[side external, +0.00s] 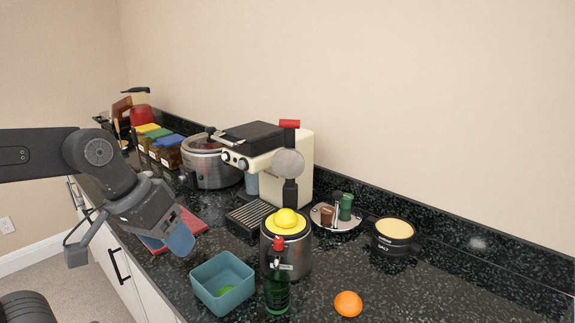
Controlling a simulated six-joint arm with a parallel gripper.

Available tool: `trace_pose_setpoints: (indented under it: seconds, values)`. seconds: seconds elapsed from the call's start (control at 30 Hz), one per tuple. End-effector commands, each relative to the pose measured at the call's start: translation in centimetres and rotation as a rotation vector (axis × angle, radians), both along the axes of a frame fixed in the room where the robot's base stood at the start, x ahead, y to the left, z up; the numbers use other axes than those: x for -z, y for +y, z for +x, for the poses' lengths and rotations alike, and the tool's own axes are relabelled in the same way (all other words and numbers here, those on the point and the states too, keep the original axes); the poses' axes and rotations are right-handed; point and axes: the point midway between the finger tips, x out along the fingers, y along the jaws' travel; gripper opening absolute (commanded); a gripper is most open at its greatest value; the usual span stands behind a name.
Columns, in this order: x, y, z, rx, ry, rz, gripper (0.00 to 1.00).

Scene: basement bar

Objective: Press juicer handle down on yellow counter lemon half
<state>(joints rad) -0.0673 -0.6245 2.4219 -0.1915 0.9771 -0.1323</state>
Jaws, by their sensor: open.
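The juicer (298,258) is a silver cylinder standing on the dark counter. A yellow lemon half (286,217) sits dome up on its top. The juicer's handle (289,124), with a red grip, is raised behind and above the lemon; a round grey press disc (288,163) hangs below the grip, apart from the lemon. My gripper (128,250) is at the left, over the counter's front edge, well away from the juicer. Its jaws are apart, and I see nothing held between them.
A green bottle (277,293) with a red top stands in front of the juicer. A teal bowl (222,307) is left of it, an orange (348,303) to the right. A salt jar (394,241) and small tray (322,224) stand behind. A cream coffee machine (300,150) is behind left.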

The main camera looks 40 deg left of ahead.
Motion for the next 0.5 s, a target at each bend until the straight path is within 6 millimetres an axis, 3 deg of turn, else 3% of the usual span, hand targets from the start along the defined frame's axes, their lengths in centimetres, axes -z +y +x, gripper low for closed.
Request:
trace_pose_setpoints:
  seconds: [0.17, 0.27, 0.37, 0.5]
  values:
    - [-2.7, -0.7, 6.0, -0.434, 0.271, -0.493, 0.46]
    - [-4.7, 0.1, 10.2, -0.662, 0.428, -0.785, 0.46]
    - [-6.7, 2.4, 14.6, -0.858, 0.587, -1.082, 0.46]
    - [-8.8, 7.5, 19.8, -1.043, 0.783, -1.461, 0.46]
